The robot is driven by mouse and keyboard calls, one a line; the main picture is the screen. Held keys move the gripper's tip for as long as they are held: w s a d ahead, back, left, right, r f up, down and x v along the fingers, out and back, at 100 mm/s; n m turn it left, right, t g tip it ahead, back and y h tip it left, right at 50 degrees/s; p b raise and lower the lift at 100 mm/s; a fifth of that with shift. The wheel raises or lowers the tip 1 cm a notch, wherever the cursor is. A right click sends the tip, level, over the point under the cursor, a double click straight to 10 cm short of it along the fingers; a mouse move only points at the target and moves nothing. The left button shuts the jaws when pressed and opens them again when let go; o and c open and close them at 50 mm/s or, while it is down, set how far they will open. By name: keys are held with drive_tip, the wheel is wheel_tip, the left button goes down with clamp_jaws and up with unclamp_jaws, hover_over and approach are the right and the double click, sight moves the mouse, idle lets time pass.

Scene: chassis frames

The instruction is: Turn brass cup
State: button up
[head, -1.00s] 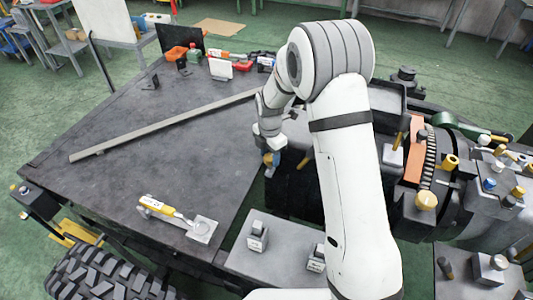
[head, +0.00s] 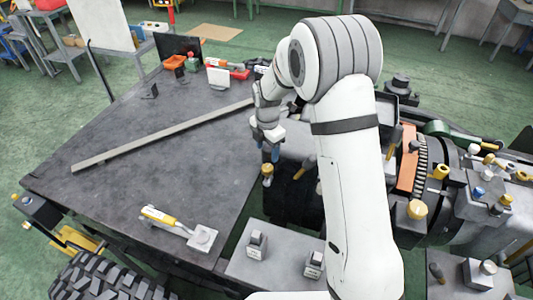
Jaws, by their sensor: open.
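A small brass cup (head: 267,170) stands upright on a short post at the dark edge beside the grey plate, near the picture's middle. My gripper (head: 270,153) is just above it, pointing down with blue-grey fingertips apart. The fingers look clear of the cup, and nothing shows between them. My arm hides part of the middle of the chassis.
A long grey bar (head: 165,137) lies across the dark plate (head: 110,190). A yellow-and-white tool (head: 160,217) lies nearer the front. Two small grey blocks (head: 256,245) (head: 314,264) stand on the front panel. Bins and a white card are at the back. Crowded machinery fills the right.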

drive_tip(key=shift+r, duration=0.35)
drive_tip(key=shift+s+f, duration=0.1)
drive_tip(key=shift+f, duration=0.05)
